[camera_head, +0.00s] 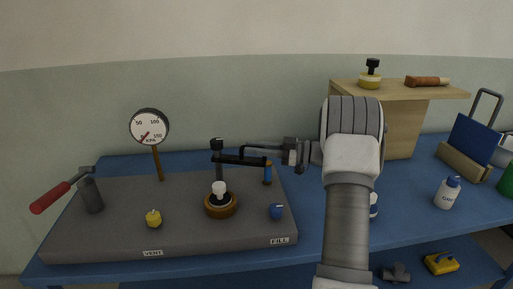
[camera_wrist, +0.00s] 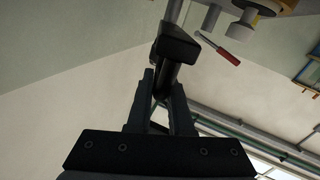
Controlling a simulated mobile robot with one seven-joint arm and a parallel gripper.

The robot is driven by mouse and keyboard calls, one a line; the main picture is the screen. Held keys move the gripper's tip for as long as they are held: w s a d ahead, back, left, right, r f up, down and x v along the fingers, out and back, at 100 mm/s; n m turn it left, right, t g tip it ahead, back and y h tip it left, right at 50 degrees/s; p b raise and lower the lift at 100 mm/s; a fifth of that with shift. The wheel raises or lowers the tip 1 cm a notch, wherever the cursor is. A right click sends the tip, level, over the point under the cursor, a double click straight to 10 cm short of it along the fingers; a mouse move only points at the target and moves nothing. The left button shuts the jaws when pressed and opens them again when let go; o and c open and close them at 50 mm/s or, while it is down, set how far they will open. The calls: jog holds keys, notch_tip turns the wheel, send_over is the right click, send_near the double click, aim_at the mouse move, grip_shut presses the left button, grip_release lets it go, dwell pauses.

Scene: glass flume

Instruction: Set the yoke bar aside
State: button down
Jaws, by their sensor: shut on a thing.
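The yoke bar (camera_head: 240,160) is a dark bar at the middle of the head view, at the height of the black-topped post (camera_head: 218,146) and over the blue and orange post (camera_head: 267,173). I cannot tell whether it touches either post. My gripper (camera_head: 264,150) reaches in from the right and is shut on the bar. In the wrist view the bar's black block end (camera_wrist: 178,43) sticks out beyond the fingers (camera_wrist: 163,85). Below the bar, a brown round base with a white-topped knob (camera_head: 220,203) stands on the grey plate (camera_head: 190,235).
A gauge (camera_head: 149,127) on a stem and a red-handled lever (camera_head: 50,197) stand at left. A yellow knob (camera_head: 153,218) and a blue knob (camera_head: 276,212) sit on the plate. At right are a wooden stand (camera_head: 400,125) and a white bottle (camera_head: 447,193).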

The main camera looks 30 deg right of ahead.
jog(key=shift+w+a, duration=0.1)
dwell(0.4)
jog(key=c, duration=0.8)
grip_release()
jog(key=shift+c, duration=0.2)
jog(key=p+v, duration=0.1)
jog(key=v, duration=1.6)
jog(key=shift+d, duration=0.2)
jog(key=shift+r, duration=0.1)
